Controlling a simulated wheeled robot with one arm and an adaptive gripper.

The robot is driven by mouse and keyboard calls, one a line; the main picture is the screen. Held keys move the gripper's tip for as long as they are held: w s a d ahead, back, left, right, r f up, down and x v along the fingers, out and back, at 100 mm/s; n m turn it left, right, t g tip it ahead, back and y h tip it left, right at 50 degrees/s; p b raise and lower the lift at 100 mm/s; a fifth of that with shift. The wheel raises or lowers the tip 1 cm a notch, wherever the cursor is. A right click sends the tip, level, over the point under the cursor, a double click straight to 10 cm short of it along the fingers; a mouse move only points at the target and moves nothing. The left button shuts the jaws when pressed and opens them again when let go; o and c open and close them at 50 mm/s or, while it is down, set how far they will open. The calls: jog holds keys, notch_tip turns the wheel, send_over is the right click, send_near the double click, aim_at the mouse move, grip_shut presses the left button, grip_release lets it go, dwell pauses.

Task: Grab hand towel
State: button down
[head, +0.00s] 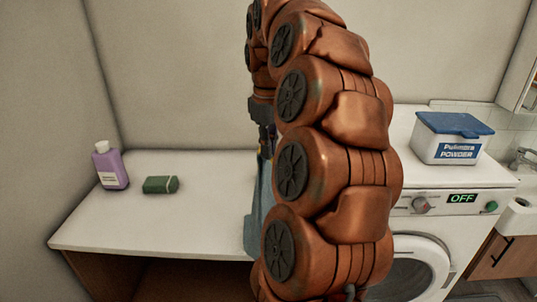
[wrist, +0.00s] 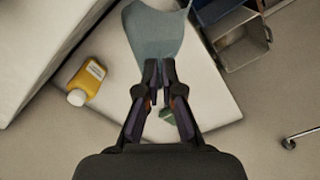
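The hand towel is a blue-grey cloth (head: 261,208) in the head view, hanging below my gripper (head: 266,143) at the right end of the white counter. My arm hides its right side. In the wrist view, the towel (wrist: 156,32) spreads out from the fingertips toward the top edge. My gripper (wrist: 160,68) has its two fingers close together there, pinching the towel's near edge. I cannot tell whether the towel's lower end touches the counter.
A purple bottle (head: 110,167) and a green block-like item (head: 160,184) stand on the white counter (head: 205,222). A bottle looks yellow in the wrist view (wrist: 86,80). A washing machine (head: 470,228) at right carries a powder box (head: 450,138).

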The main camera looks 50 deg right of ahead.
notch_tip(320, 180, up, 7)
jog(key=p, duration=0.3)
